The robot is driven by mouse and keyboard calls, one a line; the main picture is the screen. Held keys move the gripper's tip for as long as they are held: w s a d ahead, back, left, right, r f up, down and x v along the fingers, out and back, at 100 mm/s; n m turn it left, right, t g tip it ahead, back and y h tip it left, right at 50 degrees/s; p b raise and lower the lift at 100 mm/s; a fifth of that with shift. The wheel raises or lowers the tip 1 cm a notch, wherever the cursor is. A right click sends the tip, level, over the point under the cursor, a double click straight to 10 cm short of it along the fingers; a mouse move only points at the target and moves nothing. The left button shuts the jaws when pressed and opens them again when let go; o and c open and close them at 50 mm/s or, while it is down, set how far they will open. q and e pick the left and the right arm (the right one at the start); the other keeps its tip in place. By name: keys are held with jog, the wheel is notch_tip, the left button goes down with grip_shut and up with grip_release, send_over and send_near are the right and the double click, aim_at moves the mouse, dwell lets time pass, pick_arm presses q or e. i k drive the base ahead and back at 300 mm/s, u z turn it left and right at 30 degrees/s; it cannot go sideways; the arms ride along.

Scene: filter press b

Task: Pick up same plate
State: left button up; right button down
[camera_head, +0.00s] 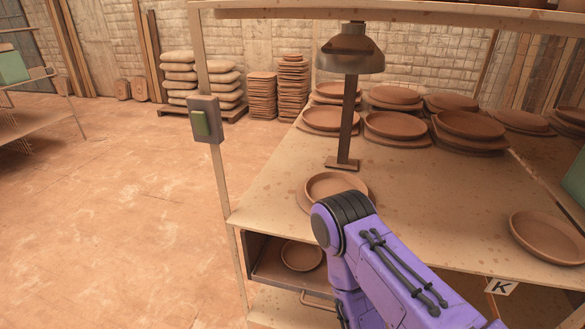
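A round terracotta plate (336,186) lies on the tabletop in front of the lamp, with a flat round piece under it; my purple arm covers its lower right part. Another terracotta plate (548,237) lies alone at the right of the table. A third plate (302,256) sits on the shelf below the tabletop, left of my arm. The frame does not show which one is the task's plate. My purple arm comes in from the bottom right and bends down in front of the table. Neither gripper shows.
The wooden table (270,185) carries a metal press-like lamp stand (348,100) and several stacked plates (395,125) at the back. A K label (501,287) marks the front edge. The left floor is clear.

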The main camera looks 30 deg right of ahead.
aim_at(321, 185)
jog(key=k, duration=0.5)
jog(key=z, duration=0.9)
jog(key=i, duration=0.25)
